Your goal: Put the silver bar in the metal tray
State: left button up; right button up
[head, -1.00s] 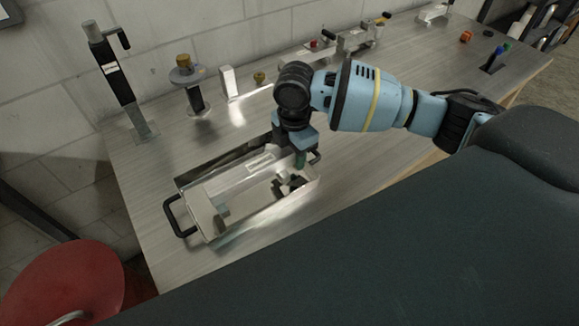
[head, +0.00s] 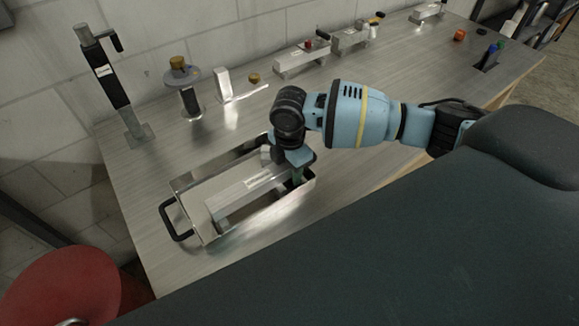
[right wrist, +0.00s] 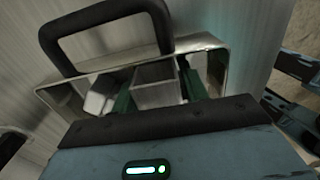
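The silver bar (head: 250,190) is a long square metal profile with a pale label. It lies lengthwise within the walls of the metal tray (head: 207,237), a shallow open box with a black handle at its left end. My right gripper (head: 297,178) reaches down at the tray's right end. In the right wrist view its green fingers flank the bar's open square end (right wrist: 158,88) and appear closed on it. Whether the bar touches the tray floor is hidden. My left gripper is not in view.
A black-and-silver upright gauge (head: 105,75), a brass-knobbed post (head: 180,80) and a small silver block (head: 222,84) stand behind the tray. Metal fixtures (head: 302,60) line the back. A red stool (head: 70,285) is at lower left. The bench right of the tray is clear.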

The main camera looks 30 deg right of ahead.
jog(key=shift+o, duration=1.2)
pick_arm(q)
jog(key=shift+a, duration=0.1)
pick_arm(e)
jog(key=shift+r, duration=0.15)
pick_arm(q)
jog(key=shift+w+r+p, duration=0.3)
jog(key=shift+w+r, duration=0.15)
pick_arm(e)
notch_tip(320, 180, up, 12)
jog(key=shift+r, duration=0.1)
